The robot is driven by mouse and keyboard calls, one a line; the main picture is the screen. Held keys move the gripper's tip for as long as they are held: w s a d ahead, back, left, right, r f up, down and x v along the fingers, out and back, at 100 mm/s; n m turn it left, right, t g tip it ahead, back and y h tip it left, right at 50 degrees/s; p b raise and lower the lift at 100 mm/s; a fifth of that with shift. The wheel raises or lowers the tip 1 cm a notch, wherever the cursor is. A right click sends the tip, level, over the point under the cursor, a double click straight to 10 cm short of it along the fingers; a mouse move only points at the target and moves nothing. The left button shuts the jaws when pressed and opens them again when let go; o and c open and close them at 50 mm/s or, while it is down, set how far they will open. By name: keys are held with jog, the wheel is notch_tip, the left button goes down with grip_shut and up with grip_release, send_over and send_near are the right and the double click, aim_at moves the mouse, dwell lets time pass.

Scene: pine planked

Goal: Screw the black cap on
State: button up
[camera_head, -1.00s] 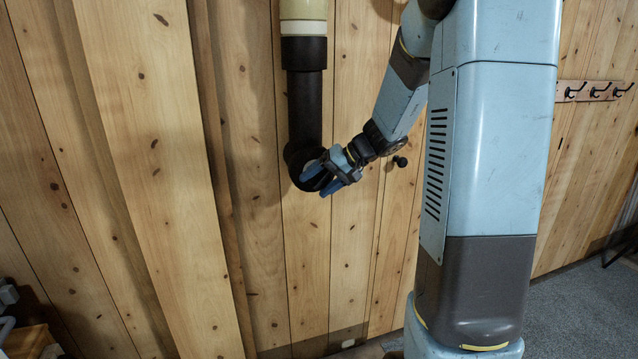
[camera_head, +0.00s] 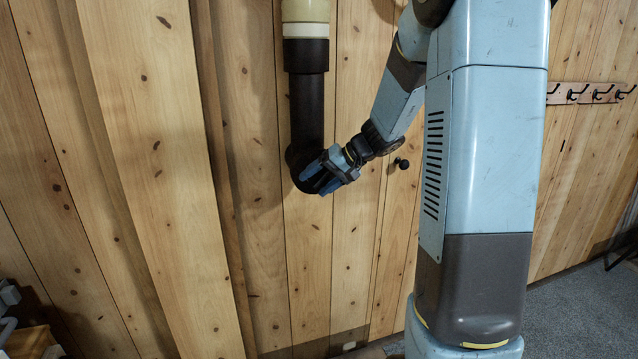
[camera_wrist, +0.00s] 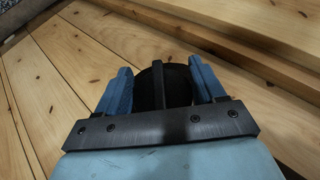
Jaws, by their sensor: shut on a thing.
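The black cap (camera_wrist: 177,82) shows in the wrist view as a dark round shape between my gripper's two blue fingers, with a dark upright bar in front of its middle. My gripper (camera_wrist: 160,80) is shut on the cap, one finger on each side. In the head view my gripper (camera_head: 319,178) is at the lower end of the black pipe (camera_head: 307,110), by its elbow. There the fingers hide most of the cap. I cannot tell how far the cap sits on the pipe end.
The pipe runs down a pine plank wall (camera_head: 250,200), with a cream section (camera_head: 305,12) at the top. A dark knob (camera_head: 402,163) is on the wall to the right of my gripper. A hook rail (camera_head: 590,93) hangs at the right. The wall below the gripper is clear.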

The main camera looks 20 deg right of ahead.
jog(key=shift+w, duration=0.3)
jog(key=o, duration=1.1)
jog(key=v, duration=1.4)
jog(key=shift+f, duration=0.1)
jog(key=s+a+n+h, duration=0.1)
jog(key=s+a+h, duration=0.3)
jog(key=s, duration=0.8)
jog(key=s+a+n+h, duration=0.1)
jog(key=s+a+h, duration=0.3)
jog(key=s, duration=0.9)
jog(key=shift+s+a+t, duration=0.2)
jog(key=shift+a+t, duration=0.1)
jog(key=shift+a, duration=0.8)
